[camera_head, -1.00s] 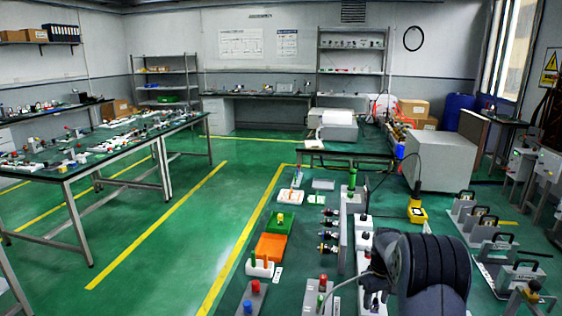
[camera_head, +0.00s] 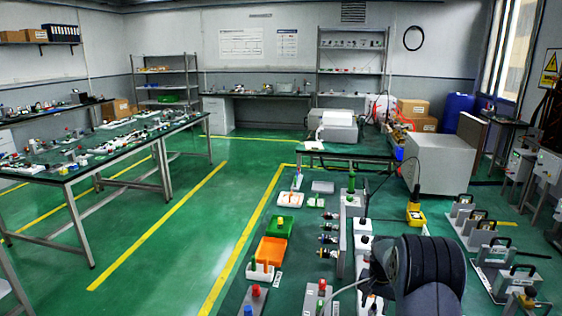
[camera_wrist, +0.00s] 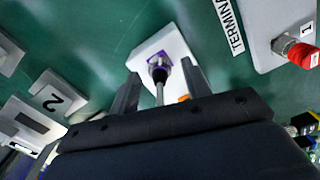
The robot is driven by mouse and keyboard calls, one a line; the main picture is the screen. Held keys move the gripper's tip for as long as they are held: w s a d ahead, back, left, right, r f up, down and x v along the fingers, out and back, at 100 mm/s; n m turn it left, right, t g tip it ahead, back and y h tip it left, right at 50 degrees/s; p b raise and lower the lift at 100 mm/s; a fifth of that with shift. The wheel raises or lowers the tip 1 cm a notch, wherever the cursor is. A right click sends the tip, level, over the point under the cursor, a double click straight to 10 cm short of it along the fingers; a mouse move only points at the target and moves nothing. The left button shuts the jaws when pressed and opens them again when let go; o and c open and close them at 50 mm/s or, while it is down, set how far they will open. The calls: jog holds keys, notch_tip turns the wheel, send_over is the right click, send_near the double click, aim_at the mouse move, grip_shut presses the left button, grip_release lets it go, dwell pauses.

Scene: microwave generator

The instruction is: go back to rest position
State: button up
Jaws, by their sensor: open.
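In the wrist view my gripper (camera_wrist: 160,88) is open, its two fingers apart and pointing down at the bench. Between and beyond the fingers is a white block (camera_wrist: 150,42) with a purple-ringed metal fitting (camera_wrist: 160,68) and a thin grey stem. I cannot tell how far the fingertips are from it. In the head view my dark ribbed arm (camera_head: 432,270) stands at the lower right over the green bench, and the gripper itself is hidden.
In the head view, an orange tray (camera_head: 270,250), a green tray (camera_head: 280,228) and a yellow device (camera_head: 416,215) stand nearby. Open floor (camera_head: 190,240) lies left.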

jog(key=m+p, duration=0.1)
jog(key=m, duration=0.1)
jog(key=m+p, duration=0.3)
jog(key=m, duration=0.1)
jog(key=shift+r+m, duration=0.25)
jog(key=shift+m, duration=0.15)
jog(key=shift+r, duration=0.95)
